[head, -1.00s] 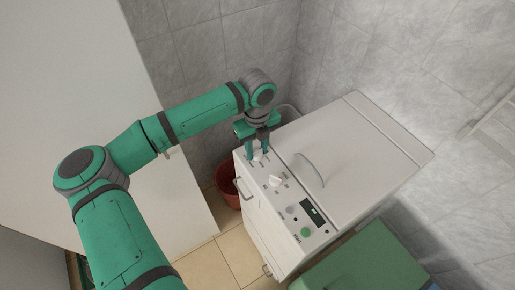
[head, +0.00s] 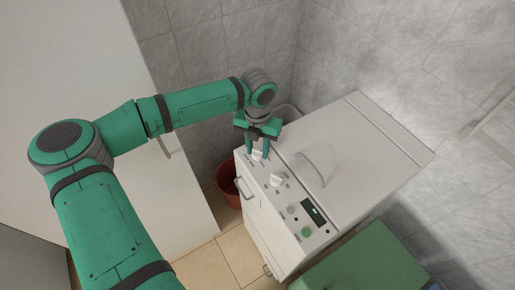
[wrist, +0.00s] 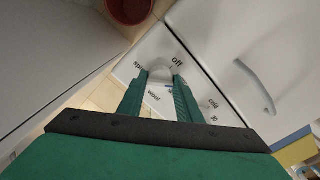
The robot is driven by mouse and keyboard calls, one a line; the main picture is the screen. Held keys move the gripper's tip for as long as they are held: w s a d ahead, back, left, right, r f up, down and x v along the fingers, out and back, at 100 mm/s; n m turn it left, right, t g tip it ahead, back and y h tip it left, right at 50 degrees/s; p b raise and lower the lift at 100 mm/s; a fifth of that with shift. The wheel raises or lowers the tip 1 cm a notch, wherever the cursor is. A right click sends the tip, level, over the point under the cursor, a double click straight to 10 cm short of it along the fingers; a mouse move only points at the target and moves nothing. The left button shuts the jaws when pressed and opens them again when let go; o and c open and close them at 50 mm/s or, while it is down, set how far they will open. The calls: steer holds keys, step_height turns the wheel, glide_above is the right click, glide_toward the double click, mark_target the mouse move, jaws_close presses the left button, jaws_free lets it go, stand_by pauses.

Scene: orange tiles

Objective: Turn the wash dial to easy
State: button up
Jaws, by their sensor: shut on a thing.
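The washing machine (head: 345,140) is white, with a control panel along its near left edge. The wash dial (head: 257,155) is a white knob at the panel's far end; in the wrist view the dial (wrist: 160,73) sits between my fingertips. My gripper (head: 258,153) points down from above and is shut on the dial; it also shows in the wrist view (wrist: 161,78). Around the dial I read "off", "wool" and part of "spin". Another label is mostly hidden by the right finger, and the dial's pointer is not clear.
A second white dial (head: 277,179) sits closer on the panel, with "cold" and "30" beside it. Then come a small display (head: 313,212) and a green button (head: 306,232). A curved lid handle (head: 314,169) stands up. A red bucket (head: 229,187) is on the floor left of the machine.

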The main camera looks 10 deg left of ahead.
steer(key=m, duration=0.6)
steer(key=shift+w, duration=0.15)
steer(key=shift+m, duration=1.5)
steer(key=shift+a, duration=0.1)
steer(key=shift+m, duration=0.3)
steer(key=o, duration=1)
steer(key=shift+o, duration=0.2)
steer(key=shift+r, duration=0.1)
